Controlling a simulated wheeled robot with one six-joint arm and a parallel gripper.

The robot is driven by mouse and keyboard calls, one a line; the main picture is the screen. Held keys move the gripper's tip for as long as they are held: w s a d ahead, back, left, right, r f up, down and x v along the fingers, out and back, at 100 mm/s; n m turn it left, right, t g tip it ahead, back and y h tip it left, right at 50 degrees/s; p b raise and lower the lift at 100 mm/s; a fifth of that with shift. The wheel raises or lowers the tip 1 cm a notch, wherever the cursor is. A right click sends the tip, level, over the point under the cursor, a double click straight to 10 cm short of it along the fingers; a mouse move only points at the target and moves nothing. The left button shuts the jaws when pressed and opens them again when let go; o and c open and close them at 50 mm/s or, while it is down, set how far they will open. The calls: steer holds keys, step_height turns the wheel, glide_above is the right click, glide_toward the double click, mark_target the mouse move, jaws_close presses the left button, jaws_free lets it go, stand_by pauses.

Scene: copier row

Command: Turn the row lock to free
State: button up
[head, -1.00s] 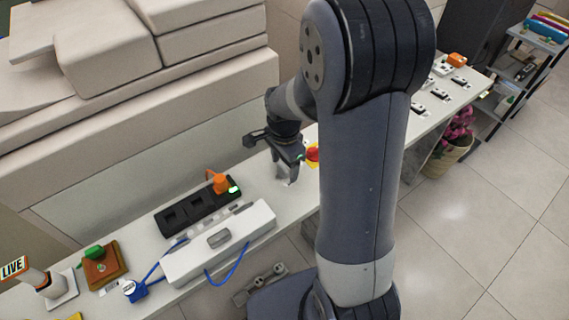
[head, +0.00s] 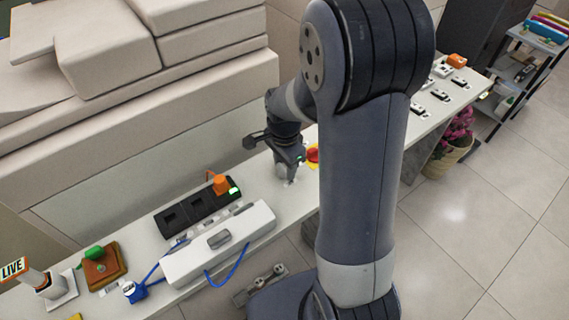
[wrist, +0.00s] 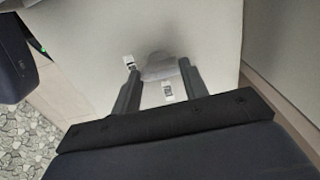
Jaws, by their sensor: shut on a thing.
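The row lock is a grey knob (wrist: 160,68) on the white counter, with small white labels with dark marks beside it. My gripper (wrist: 158,72) points down at it, with one finger on each side, and is shut on the knob. In the head view my gripper (head: 290,166) is low over the counter, and part of the pale knob (head: 282,172) shows below it. The label text is too small to read, and the knob's pointing direction is not clear.
A red button on a yellow base (head: 313,154) stands close to the right of my gripper. A black socket strip (head: 190,212) with an orange plug (head: 221,185) and a white box (head: 218,243) lie to the left. A beige copier (head: 140,110) rises behind.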

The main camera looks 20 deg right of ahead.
steer(key=shift+n, duration=0.3)
steer(key=n, duration=0.3)
steer(key=shift+n, duration=0.4)
steer(key=n, duration=0.4)
steer(key=shift+w+a+n+p, duration=0.1)
steer(key=shift+w+n+p, duration=0.05)
steer(key=shift+n+p, duration=0.2)
steer(key=n, duration=0.4)
steer(key=shift+a, duration=0.1)
steer(key=n, duration=0.4)
steer(key=shift+a+n, duration=0.1)
steer(key=shift+n, duration=0.15)
steer(key=o, duration=1)
